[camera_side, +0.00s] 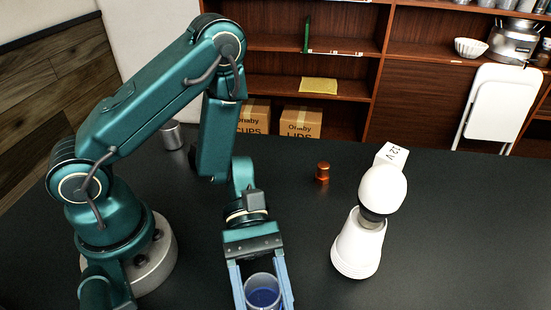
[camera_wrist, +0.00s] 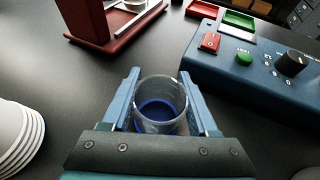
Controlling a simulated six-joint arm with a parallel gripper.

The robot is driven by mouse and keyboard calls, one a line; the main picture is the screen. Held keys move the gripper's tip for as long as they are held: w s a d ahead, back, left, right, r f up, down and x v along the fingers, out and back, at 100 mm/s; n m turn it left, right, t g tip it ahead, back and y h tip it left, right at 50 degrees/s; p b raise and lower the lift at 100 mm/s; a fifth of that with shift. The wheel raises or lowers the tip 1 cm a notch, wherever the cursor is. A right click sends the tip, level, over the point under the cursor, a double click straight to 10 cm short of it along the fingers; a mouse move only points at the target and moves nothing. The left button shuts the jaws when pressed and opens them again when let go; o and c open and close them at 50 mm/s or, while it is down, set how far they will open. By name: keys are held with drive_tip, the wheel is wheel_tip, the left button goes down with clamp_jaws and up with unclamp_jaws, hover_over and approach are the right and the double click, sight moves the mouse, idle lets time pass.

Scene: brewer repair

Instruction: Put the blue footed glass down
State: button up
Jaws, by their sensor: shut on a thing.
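The blue footed glass (camera_wrist: 160,101) is a clear round glass with blue at its bottom, between my gripper's two light-blue fingers in the wrist view. It also shows in the side view (camera_side: 263,290) at the bottom edge, partly cut off by the frame. My gripper (camera_side: 262,296) is shut on the glass, with a finger on each side of it. It also shows in the wrist view (camera_wrist: 163,98). The glass looks upright. Its foot is hidden, and I cannot tell whether it touches the dark table (camera_side: 445,230).
A white brewer-like device (camera_side: 357,243) stands to the right, with a small orange-brown jar (camera_side: 322,173) behind. In the wrist view, a blue control box (camera_wrist: 255,75) is at the right, a dark red stand (camera_wrist: 108,22) at the back, and stacked white dishes (camera_wrist: 17,140) at the left.

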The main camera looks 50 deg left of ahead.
drive_tip(key=o, duration=1.4)
drive_tip(key=shift+f, duration=0.1)
